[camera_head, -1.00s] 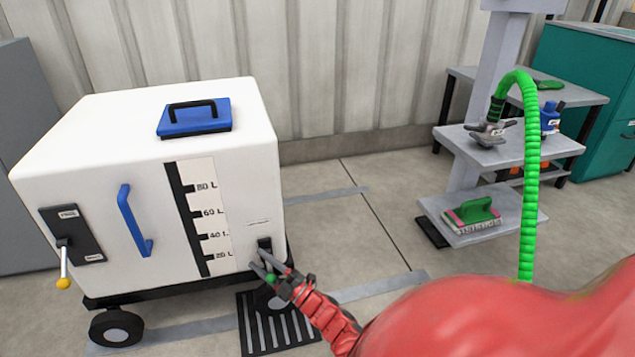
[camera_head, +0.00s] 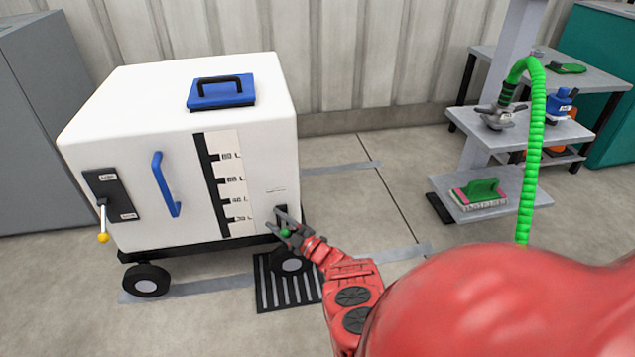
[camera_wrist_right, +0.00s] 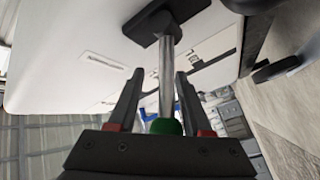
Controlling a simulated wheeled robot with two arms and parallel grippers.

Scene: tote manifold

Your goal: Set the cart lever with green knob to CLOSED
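The green knob (camera_head: 284,233) is at the end of a short lever low on the right of the white cart's (camera_head: 130,85) front. My right gripper (camera_head: 283,224) is at this lever. In the right wrist view, the lever's metal shaft (camera_wrist_right: 167,75) comes out of a black mount (camera_wrist_right: 153,22). It stands between the two fingers (camera_wrist_right: 160,78), with gaps visible on both sides. The green knob (camera_wrist_right: 165,126) is close to the palm. In the head view the knob sits a little below the mount. The lever's position label cannot be read. My left gripper is not in view.
A second lever with a yellow knob (camera_head: 103,238) hangs on the cart's left front, beside a blue handle (camera_head: 165,185). A floor grate (camera_head: 275,288) lies by the cart's wheel. A stand with shelves (camera_head: 520,135) and a green hose (camera_head: 533,150) are on the right.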

